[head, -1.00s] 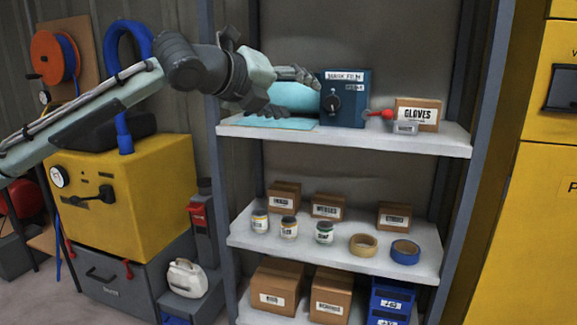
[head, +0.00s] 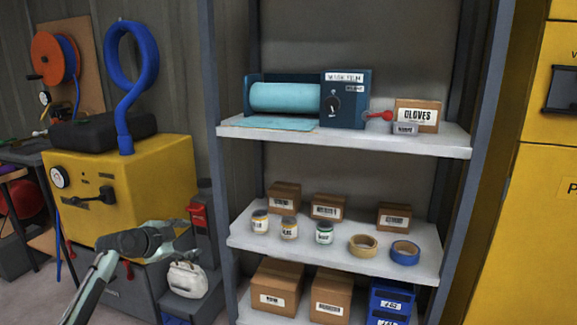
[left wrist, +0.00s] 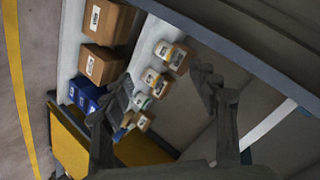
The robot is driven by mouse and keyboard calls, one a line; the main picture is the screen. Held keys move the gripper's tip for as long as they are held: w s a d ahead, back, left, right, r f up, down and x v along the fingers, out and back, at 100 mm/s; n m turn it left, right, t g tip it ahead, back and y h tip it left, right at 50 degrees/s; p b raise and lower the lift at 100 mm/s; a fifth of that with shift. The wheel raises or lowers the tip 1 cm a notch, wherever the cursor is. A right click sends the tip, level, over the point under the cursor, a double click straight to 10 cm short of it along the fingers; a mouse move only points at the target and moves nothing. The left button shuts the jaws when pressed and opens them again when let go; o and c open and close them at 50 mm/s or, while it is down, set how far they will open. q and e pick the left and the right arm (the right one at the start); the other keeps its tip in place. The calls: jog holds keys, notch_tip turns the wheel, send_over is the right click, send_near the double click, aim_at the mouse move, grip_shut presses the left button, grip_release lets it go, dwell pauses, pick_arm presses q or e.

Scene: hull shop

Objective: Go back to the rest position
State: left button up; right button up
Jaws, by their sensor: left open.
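My left arm comes in from the lower left in the head view. Its gripper end (head: 172,240) is low, in front of the yellow machine and left of the shelf unit. In the left wrist view the two dark fingers of the left gripper (left wrist: 163,88) stand wide apart. Nothing is between them, and the shelf goods behind them are at a distance. The masking-film dispenser (head: 345,98) with its light blue roll (head: 285,97) stands on the top shelf, clear of my arm. My right gripper does not show.
The shelf unit (head: 460,150) holds a gloves box (head: 417,115), jars, tape rolls and cartons. A yellow machine (head: 150,190) with a blue hose (head: 154,62) stands left. Yellow cabinets (head: 540,220) stand right.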

pick_arm(q)
jog(key=a+f+n+y, duration=0.2)
jog(key=a+n+y, duration=0.6)
jog(key=a+n, duration=0.5)
jog(key=s+d+f+g+h, duration=0.1)
jog(key=s+d+f+g, duration=0.15)
jog(key=s+f, duration=0.9)
jog(key=s+d+f+g+h, duration=0.1)
jog(key=s+d+f+g, duration=0.15)
jog(key=s+f, duration=0.85)
jog(key=s+d+f+g, duration=0.1)
jog(key=s+d+f, duration=0.1)
jog(key=s+f, duration=0.4)
jog(key=s+d+f+g, duration=0.1)
jog(key=s+d+f, duration=0.1)
jog(key=s+f, duration=0.5)
jog(key=s+d+f+m+g, duration=0.1)
jog(key=s+f, duration=0.6)
jog(key=s, duration=0.9)
jog(key=shift+d+g+h, duration=0.4)
jog(key=shift+d+g, duration=0.2)
jog(key=shift+d, duration=0.35)
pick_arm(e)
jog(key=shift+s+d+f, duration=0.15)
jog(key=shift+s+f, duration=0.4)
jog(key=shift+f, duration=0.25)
